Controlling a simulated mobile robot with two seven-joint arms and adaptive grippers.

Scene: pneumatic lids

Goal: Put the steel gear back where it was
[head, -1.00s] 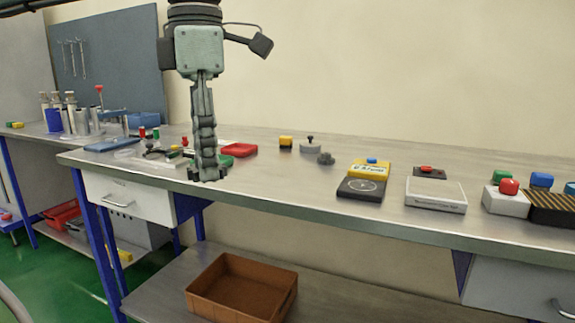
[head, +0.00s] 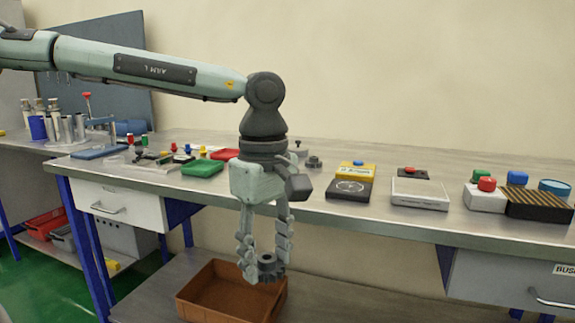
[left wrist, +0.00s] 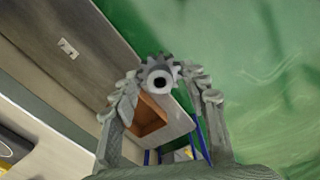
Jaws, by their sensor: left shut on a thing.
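The steel gear (head: 266,268) is between the fingertips of my left gripper (head: 263,262), which is shut on it. In the left wrist view the gear (left wrist: 148,72) is a grey toothed ring with a hub and dark bore. In the head view the gripper points down, in front of the table's front edge, with the brown bin behind and below. A second small dark gear-like part (head: 314,162) lies on the table, behind and to the right of the gripper. My right gripper is not in view.
The steel table (head: 330,205) carries a green tray (head: 203,168), a yellow box (head: 357,169), a white box (head: 420,192) and a black-and-tan striped block (head: 538,205). The brown bin (head: 215,303) stands on the lower shelf. Bare tabletop shows along the front edge.

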